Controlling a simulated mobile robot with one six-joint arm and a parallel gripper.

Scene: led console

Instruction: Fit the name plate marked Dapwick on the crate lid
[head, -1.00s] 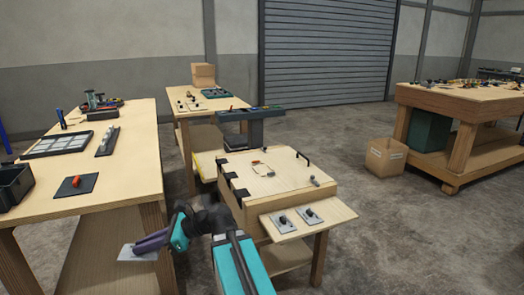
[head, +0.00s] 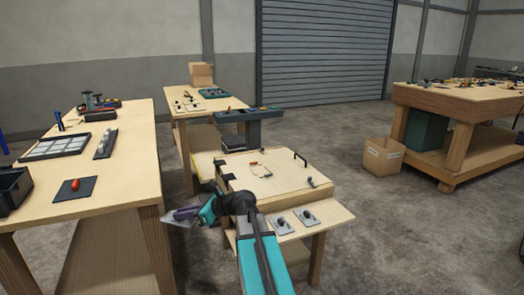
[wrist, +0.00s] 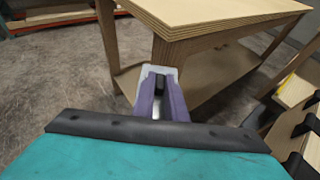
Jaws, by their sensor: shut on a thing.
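My gripper (head: 172,214) is left of the crate, in the gap between the crate stand and the left workbench. It is shut on a pale grey plate by a dark knob; the plate (wrist: 172,70) shows beyond the purple fingers in the wrist view. The writing on it cannot be read. The crate lid (head: 263,175) is a pale wooden panel with black hinges on its left and a black handle at its back right. Two grey plates with dark knobs, one plate (head: 281,226) and another plate (head: 307,217), lie on the shelf at the crate's front.
The left workbench (head: 95,165) holds a grid tray (head: 58,147), a dark pad with a red item (head: 75,187) and a black bin (head: 12,188). A small orange item (head: 254,164) lies on the lid. Open floor lies to the right.

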